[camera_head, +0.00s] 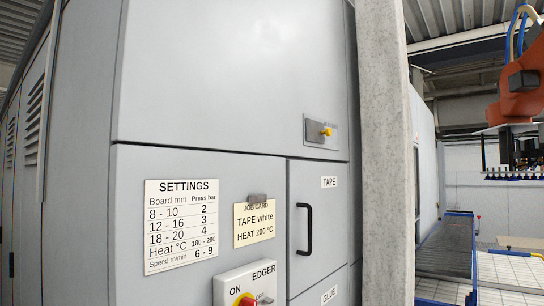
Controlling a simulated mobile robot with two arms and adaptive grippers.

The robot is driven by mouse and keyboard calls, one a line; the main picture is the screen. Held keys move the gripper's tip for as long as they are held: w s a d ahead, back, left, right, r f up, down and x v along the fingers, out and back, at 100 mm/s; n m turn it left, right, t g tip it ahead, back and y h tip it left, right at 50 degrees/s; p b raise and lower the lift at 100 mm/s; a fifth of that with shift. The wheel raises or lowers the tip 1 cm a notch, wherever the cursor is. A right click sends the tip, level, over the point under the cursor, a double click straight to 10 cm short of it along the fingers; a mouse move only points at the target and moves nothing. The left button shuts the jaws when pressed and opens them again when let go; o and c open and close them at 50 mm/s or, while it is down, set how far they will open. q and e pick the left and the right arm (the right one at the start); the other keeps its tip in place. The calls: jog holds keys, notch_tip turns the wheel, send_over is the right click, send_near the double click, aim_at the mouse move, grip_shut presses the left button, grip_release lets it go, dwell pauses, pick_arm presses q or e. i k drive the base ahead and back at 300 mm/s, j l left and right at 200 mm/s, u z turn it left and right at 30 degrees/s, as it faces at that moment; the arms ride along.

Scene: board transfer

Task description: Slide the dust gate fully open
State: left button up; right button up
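A small grey plate (322,143), which looks like the dust gate, sits on the upper cabinet front, right of the picture's middle. Small lettering beside the knob is too blurred to read. I cannot tell how far the gate is open. Neither of my grippers shows in the head view, and nothing touches the knob.
Below are the TAPE door (325,225) with its black handle (305,230), a settings sheet (181,225), a job card (254,222) and an EDGER switch box (245,283). A concrete pillar (384,150) stands right of the cabinet. An orange machine arm (520,100) hangs far right.

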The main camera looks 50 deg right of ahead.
aim_at(315, 131)
jog(key=z, duration=1.8)
jog(key=i+l+u, duration=0.1)
